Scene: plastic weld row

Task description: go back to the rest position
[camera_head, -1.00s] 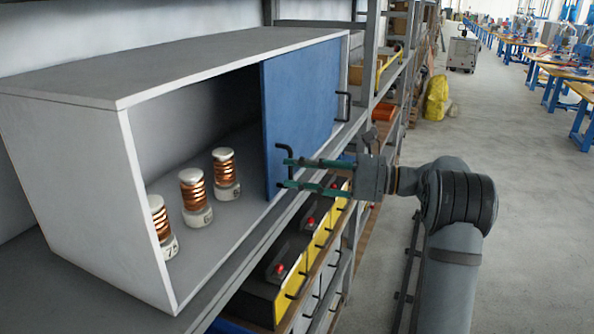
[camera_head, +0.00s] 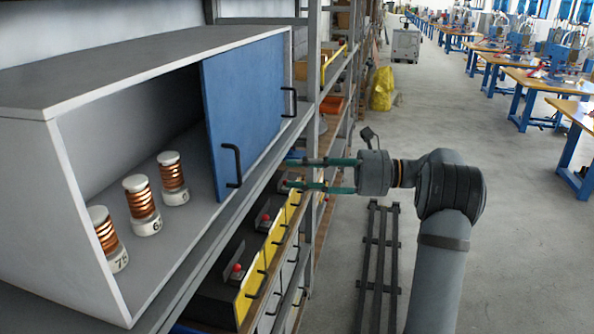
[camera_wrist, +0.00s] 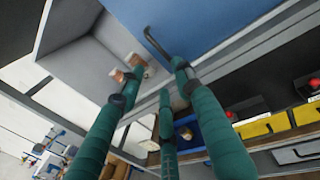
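My gripper (camera_head: 288,172) is open and empty, with its teal fingers spread in the head view. It points left toward the cabinet and stands to the right of the blue door's near black handle (camera_head: 237,165), apart from it. The wrist view shows the open gripper (camera_wrist: 155,88) too, with the handle (camera_wrist: 157,45) beyond its fingertips.
The grey cabinet (camera_head: 100,68) has a blue sliding door (camera_head: 243,105) on its right half. Three copper-coiled parts (camera_head: 142,206) stand in its open left half. Yellow-fronted boxes with red buttons (camera_head: 238,268) sit on the shelf below.

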